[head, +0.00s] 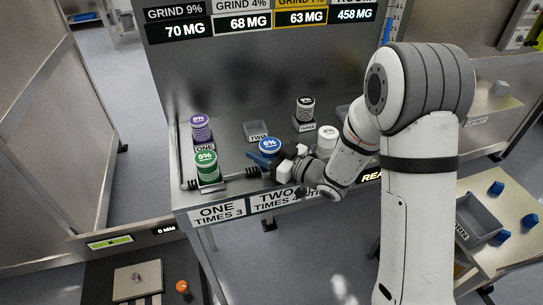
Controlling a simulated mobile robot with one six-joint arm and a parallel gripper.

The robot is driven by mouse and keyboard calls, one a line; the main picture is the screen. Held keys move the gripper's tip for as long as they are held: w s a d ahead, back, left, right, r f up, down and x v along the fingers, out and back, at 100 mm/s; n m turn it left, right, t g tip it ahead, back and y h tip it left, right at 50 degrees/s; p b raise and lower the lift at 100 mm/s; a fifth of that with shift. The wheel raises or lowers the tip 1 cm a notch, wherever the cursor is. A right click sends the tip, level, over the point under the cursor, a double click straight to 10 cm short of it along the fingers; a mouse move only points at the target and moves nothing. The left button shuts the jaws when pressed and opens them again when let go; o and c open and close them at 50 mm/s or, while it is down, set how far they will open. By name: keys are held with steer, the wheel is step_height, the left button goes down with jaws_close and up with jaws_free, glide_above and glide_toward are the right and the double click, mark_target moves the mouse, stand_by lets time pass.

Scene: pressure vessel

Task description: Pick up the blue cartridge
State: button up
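The blue cartridge (269,146), with a white label on its top, stands upright on the metal bench, near the front edge above the "TWO TIMES 4" sign. My gripper (267,163) is right at the cartridge, on its near side, reaching in from the right.
A green cartridge (206,166) and a purple one (200,128) stand to the left. A black cartridge (305,109) and a white one (327,137) stand to the right. An empty holder (256,131) sits behind. A grey bin (480,220) and blue blocks are on the right table.

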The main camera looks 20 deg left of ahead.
steer(key=c, duration=0.8)
steer(key=shift+c, duration=0.2)
